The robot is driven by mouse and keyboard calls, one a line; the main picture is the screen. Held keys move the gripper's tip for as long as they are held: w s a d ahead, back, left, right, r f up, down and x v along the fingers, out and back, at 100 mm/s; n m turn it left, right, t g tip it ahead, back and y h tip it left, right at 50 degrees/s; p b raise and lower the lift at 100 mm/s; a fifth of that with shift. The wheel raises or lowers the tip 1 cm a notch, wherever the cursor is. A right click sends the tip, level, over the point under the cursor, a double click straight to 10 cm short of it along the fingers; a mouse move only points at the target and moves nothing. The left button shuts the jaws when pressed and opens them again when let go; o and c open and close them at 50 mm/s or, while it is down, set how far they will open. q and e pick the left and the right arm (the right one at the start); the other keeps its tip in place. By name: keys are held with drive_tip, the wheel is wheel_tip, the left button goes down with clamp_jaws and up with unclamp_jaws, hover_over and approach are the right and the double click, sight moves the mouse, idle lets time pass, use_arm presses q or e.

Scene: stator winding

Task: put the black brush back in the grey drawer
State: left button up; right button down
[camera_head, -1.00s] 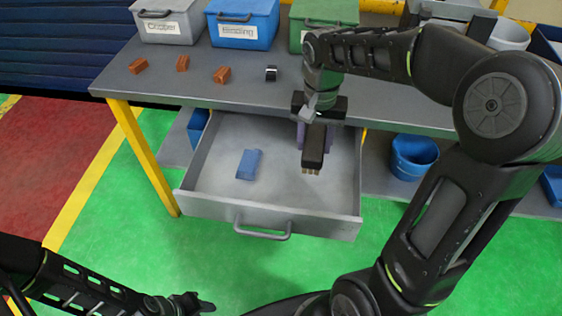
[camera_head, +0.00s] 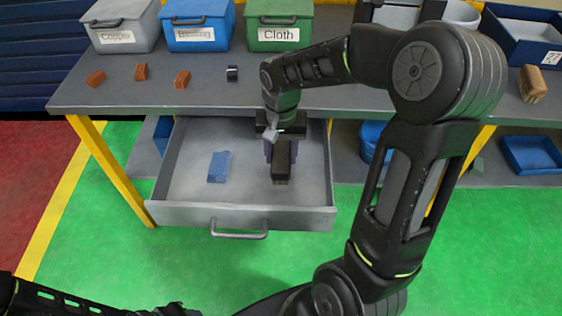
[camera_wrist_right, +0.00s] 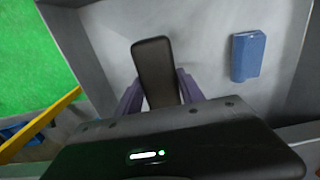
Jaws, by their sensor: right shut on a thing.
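The grey drawer (camera_head: 190,214) is pulled open below the workbench. My right gripper (camera_head: 277,150) is over the right part of the drawer, pointing down, shut on the black brush (camera_head: 281,163). The brush shows its dark body, with pale bristle ends toward the front of the drawer. In the right wrist view the black brush (camera_wrist_right: 155,70) sits between the two purple-grey fingers, above the drawer floor. I cannot tell whether it touches the floor. My left arm is at the bottom left of the head view; its gripper (camera_head: 180,309) is cut off at the lower edge.
A blue block (camera_head: 219,167) lies in the drawer, left of the brush. On the workbench (camera_head: 200,95) stand several orange-brown blocks, a small black item (camera_head: 232,73) and lidded grey, blue and green boxes (camera_head: 280,30). A brown-topped brush (camera_head: 532,83) is at the far right.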

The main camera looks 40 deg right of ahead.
sight(281, 153)
drive_tip(key=shift+f, duration=1.75)
drive_tip(key=shift+f, duration=0.1)
drive_tip(key=shift+f, duration=0.15)
drive_tip(key=c, duration=0.7)
unclamp_jaws()
wheel_tip(281, 153, up, 12)
drive_tip(key=shift+r, duration=0.25)
